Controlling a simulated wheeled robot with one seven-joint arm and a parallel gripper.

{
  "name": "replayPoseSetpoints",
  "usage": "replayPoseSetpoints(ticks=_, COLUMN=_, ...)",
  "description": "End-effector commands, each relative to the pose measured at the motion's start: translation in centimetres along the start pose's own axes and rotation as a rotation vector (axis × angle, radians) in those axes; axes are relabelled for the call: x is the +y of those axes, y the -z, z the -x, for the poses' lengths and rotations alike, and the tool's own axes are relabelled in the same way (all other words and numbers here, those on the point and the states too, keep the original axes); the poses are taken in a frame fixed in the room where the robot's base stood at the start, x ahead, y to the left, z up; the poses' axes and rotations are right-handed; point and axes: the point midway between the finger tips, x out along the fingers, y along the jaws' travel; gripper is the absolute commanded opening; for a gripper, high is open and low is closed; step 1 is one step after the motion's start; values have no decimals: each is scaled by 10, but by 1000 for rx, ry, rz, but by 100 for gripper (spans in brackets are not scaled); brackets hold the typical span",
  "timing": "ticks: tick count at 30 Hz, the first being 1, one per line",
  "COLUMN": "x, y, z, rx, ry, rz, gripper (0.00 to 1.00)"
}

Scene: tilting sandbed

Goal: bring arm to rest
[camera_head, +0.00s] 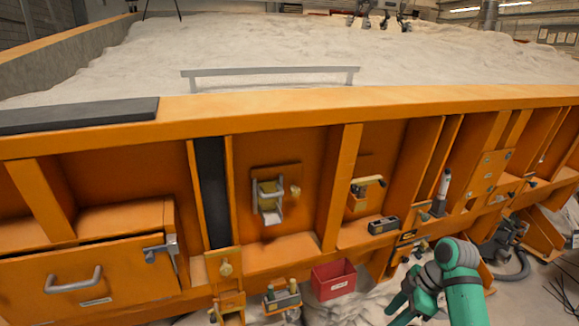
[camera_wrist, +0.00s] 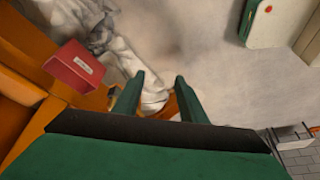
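My gripper (camera_head: 412,300) is green and hangs low at the bottom right of the head view, in front of the orange sandbed wall (camera_head: 300,105). In the wrist view my gripper (camera_wrist: 160,82) shows two green fingers with a clear gap between them. It is open. Nothing is held between the fingers; whitish cloth or sand and an orange part lie beyond them.
A red box (camera_head: 333,279) stands left of my gripper, and it shows upper left in the wrist view (camera_wrist: 75,68). A caddy (camera_head: 282,297) sits left of it. An orange drawer (camera_head: 90,277) is at left. Equipment with a hose (camera_head: 505,245) stands at right.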

Motion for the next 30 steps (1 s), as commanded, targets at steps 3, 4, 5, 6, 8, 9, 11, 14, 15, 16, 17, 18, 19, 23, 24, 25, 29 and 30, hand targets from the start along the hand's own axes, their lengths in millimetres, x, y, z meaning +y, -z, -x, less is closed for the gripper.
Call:
replayPoseSetpoints(ticks=3, x=2, y=12, z=-20, rx=25, ry=-18, rz=-10, gripper=38)
replayPoseSetpoints(ticks=4, x=3, y=14, z=-24, rx=32, ry=-23, rz=-13, gripper=38)
replayPoseSetpoints(ticks=5, x=3, y=17, z=-28, rx=37, ry=-28, rz=-16, gripper=38)
replayPoseSetpoints(ticks=6, x=4, y=20, z=-34, rx=45, ry=-35, rz=-20, gripper=38)
replayPoseSetpoints(ticks=8, x=5, y=26, z=-44, rx=58, ry=-48, rz=-29, gripper=38)
replayPoseSetpoints(ticks=9, x=6, y=30, z=-51, rx=68, ry=-55, rz=-34, gripper=38)
replayPoseSetpoints(ticks=11, x=7, y=38, z=-62, rx=84, ry=-69, rz=-43, gripper=38)
replayPoseSetpoints(ticks=14, x=8, y=50, z=-81, rx=113, ry=-93, rz=-63, gripper=38)
replayPoseSetpoints(ticks=15, x=8, y=56, z=-90, rx=128, ry=-103, rz=-72, gripper=38)
replayPoseSetpoints(ticks=16, x=8, y=61, z=-97, rx=138, ry=-111, rz=-79, gripper=38)
replayPoseSetpoints(ticks=17, x=8, y=66, z=-105, rx=150, ry=-121, rz=-89, gripper=38)
replayPoseSetpoints(ticks=18, x=7, y=73, z=-116, rx=169, ry=-133, rz=-102, gripper=38)
replayPoseSetpoints(ticks=19, x=6, y=80, z=-125, rx=185, ry=-145, rz=-113, gripper=38)
replayPoseSetpoints(ticks=23, x=-1, y=111, z=-170, rx=262, ry=-199, rz=-179, gripper=38)
replayPoseSetpoints(ticks=24, x=-4, y=120, z=-183, rx=286, ry=-217, rz=-203, gripper=38)
replayPoseSetpoints(ticks=25, x=-6, y=127, z=-192, rx=305, ry=-230, rz=-221, gripper=38)
replayPoseSetpoints(ticks=29, x=-20, y=153, z=-230, rx=380, ry=-284, rz=-307, gripper=38)
replayPoseSetpoints(ticks=30, x=-26, y=160, z=-240, rx=402, ry=-299, rz=-334, gripper=38)
